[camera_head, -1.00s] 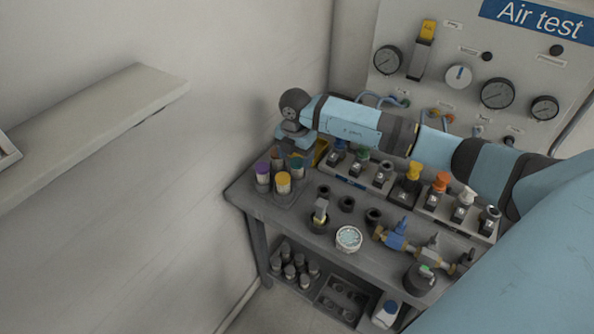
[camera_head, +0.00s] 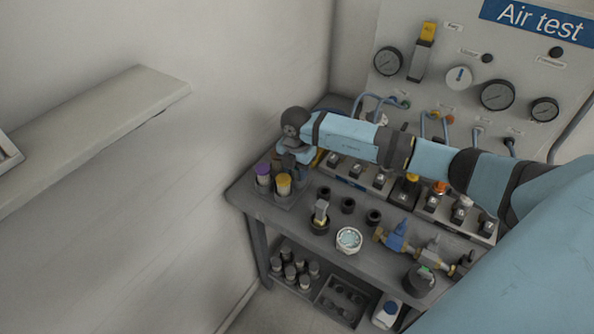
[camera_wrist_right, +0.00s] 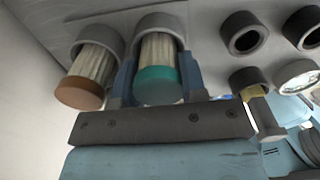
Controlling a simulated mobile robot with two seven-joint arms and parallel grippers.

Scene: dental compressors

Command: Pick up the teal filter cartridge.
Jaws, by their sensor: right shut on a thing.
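The teal filter cartridge (camera_wrist_right: 158,86) has a teal cap and a pale pleated body in the right wrist view. The body's far end sits inside a grey round holder. My right gripper (camera_wrist_right: 156,76) has its blue fingers on both sides of it, shut on it. In the head view my right gripper (camera_head: 292,164) is at the back of the cartridge rack at the table's left end. My arm hides the teal cartridge there. My left gripper is not in view.
A brown-capped cartridge (camera_wrist_right: 82,92) stands close beside the teal one. Purple-capped (camera_head: 263,172) and yellow-capped (camera_head: 284,182) cartridges stand in front. Black cups (camera_head: 348,205) and a round white-faced part (camera_head: 349,239) are to the right. Valve blocks (camera_head: 365,174) lie under my forearm.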

